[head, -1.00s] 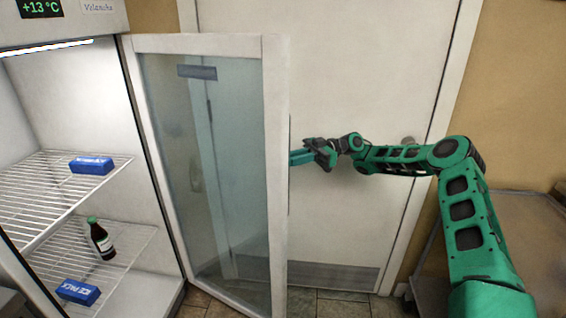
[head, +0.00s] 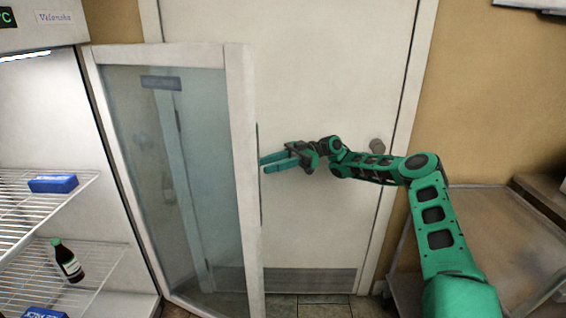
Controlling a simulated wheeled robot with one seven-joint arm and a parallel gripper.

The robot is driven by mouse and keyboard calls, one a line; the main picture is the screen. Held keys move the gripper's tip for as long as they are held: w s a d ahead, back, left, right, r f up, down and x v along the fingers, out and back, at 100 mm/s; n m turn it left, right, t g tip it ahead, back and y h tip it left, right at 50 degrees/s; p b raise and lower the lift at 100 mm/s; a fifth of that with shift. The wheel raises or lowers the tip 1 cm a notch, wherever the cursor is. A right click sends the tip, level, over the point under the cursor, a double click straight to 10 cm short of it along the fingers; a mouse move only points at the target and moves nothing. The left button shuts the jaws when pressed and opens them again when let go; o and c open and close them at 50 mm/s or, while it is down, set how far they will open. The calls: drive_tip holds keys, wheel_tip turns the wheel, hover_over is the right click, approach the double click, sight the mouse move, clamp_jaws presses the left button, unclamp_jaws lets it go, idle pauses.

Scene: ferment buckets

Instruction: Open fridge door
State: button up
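The fridge door (head: 240,150), a white frame around a glass pane, stands swung wide open to the right of the lit fridge interior (head: 55,120). A dark vertical handle (head: 259,165) shows along the door's outer edge, partly hidden behind the frame. My gripper (head: 264,164) has its two green fingers pointing left at the door edge, near the handle. A gap shows between the fingers. The fingertips look close to the handle; I cannot tell whether they touch it. Nothing shows between the fingers.
Inside the fridge, wire shelves hold blue ice packs (head: 53,184) and a dark bottle (head: 66,261). A white room door (head: 340,90) with a round knob (head: 377,146) is behind my arm. A brown-topped table (head: 500,235) stands at the right.

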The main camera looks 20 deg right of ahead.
drive_tip(key=v, duration=0.7)
drive_tip(key=shift+f, duration=0.1)
idle(0.4)
